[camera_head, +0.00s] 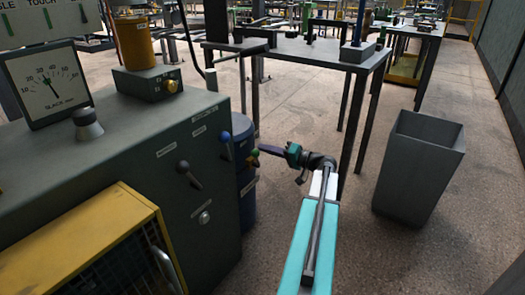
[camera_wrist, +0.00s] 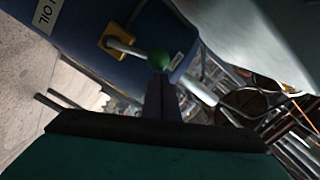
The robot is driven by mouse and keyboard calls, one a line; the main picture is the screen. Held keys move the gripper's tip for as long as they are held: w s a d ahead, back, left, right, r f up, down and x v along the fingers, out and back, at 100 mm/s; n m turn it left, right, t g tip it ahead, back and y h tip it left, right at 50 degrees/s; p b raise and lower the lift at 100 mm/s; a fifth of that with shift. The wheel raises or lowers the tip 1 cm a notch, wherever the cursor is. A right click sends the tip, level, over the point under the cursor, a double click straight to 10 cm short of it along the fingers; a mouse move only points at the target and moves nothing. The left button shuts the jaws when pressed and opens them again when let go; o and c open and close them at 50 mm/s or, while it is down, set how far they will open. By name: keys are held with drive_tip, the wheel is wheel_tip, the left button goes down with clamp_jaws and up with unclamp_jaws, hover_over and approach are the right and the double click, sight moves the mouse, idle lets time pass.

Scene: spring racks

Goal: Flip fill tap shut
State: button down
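The fill tap is a lever with a green ball knob (camera_wrist: 159,60) and a yellow base (camera_wrist: 116,42) on a blue drum (camera_wrist: 80,22) whose label reads "OIL". In the head view the green knob (camera_head: 254,153) shows at the right side of the drum (camera_head: 243,185), just past the grey cabinet. My gripper (camera_head: 262,149) reaches in from the right. In the wrist view its dark fingers (camera_wrist: 161,82) are together, with their tips right at the knob. I cannot tell whether they touch it. Nothing shows between the fingers.
The grey cabinet (camera_head: 140,128) with a blue-knobbed lever (camera_head: 225,137) and a black lever (camera_head: 188,174) stands at left. A dark table (camera_head: 300,52) stands behind my arm. A grey bin (camera_head: 420,165) is on the right. Floor is clear between bin and table.

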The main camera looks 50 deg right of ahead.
drive_tip(key=shift+a+f, duration=0.15)
drive_tip(key=shift+a, duration=0.1)
idle(0.3)
drive_tip(key=s+d+r+p, duration=0.3)
drive_tip(key=s+d+p, duration=0.1)
drive_tip(key=s, duration=0.6)
drive_tip(key=shift+s+d, duration=0.2)
drive_tip(key=shift+d, duration=0.5)
drive_tip(key=shift+s, duration=0.1)
idle(0.3)
